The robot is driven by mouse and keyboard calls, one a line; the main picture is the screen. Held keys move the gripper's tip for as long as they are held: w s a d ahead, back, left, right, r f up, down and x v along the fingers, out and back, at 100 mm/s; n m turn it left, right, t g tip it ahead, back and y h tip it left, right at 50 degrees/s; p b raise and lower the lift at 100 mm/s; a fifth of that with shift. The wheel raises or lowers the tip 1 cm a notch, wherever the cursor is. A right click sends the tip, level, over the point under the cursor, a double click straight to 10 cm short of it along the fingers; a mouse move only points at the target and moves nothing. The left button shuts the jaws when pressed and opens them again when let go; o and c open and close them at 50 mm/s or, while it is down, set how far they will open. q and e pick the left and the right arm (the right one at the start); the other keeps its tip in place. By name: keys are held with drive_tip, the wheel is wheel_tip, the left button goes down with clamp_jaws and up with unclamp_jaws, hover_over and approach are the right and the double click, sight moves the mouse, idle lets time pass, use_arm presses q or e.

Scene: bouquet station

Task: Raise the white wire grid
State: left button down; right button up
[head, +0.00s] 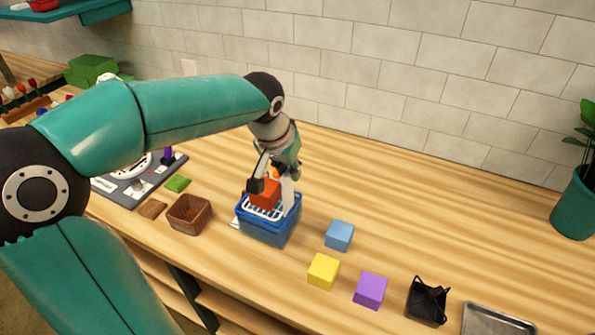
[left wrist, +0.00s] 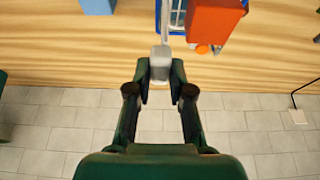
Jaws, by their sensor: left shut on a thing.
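The white wire grid (head: 262,212) sits at the top of a blue basket (head: 268,233) in the head view. A red block (head: 264,193) rests on it and hides part of it. I cannot tell whether the grid is clear of the basket. My left gripper (head: 277,178) is above the basket's back side. In the left wrist view the left gripper (left wrist: 160,75) is shut on a pale grip piece (left wrist: 160,62), from which a white strip runs toward the basket (left wrist: 159,20). The red block (left wrist: 213,18) shows beside it. My right gripper is out of view.
A brown basket (head: 189,214) stands left of the blue one. Blue (head: 339,235), yellow (head: 323,271) and purple (head: 370,290) blocks lie to the right, with a black container (head: 427,301) and metal tray (head: 497,322) beyond.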

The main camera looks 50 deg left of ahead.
use_arm(q)
drive_tip(key=shift+w+a+r, duration=0.1)
drive_tip(key=shift+r, duration=0.2)
drive_tip(key=c, duration=1.4)
unclamp_jaws()
drive_tip(key=o, duration=0.4)
drive_tip(key=shift+c, duration=0.2)
drive_tip(key=v, duration=1.2)
drive_tip(key=shift+s, duration=0.2)
drive_tip(key=shift+f, duration=0.2)
